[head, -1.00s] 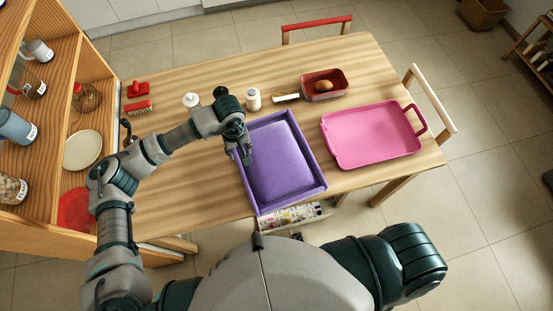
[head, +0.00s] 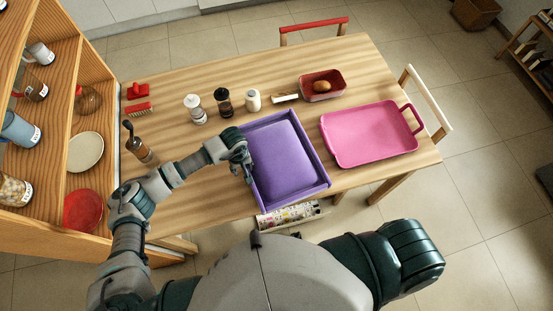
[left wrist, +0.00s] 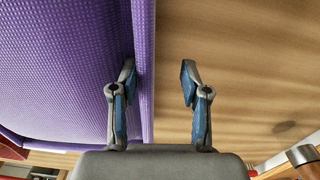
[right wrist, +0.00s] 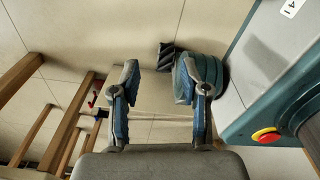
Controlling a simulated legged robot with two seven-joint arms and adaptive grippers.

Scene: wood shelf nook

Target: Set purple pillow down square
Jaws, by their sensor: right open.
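The purple pillow (head: 283,158) lies in a purple tray (head: 297,199) at the middle of the table, filling most of its floor. Its edges run roughly along the tray walls. My left gripper (head: 246,174) is at the tray's left wall. In the left wrist view my left gripper (left wrist: 157,85) has its fingers apart, with the tray wall (left wrist: 143,60) showing between them and nothing gripped. The pillow (left wrist: 60,70) fills the left of that view. My right gripper (right wrist: 157,85) is open and empty, over the floor away from the table.
A pink tray (head: 370,134) stands to the right. The table's front left is clear.

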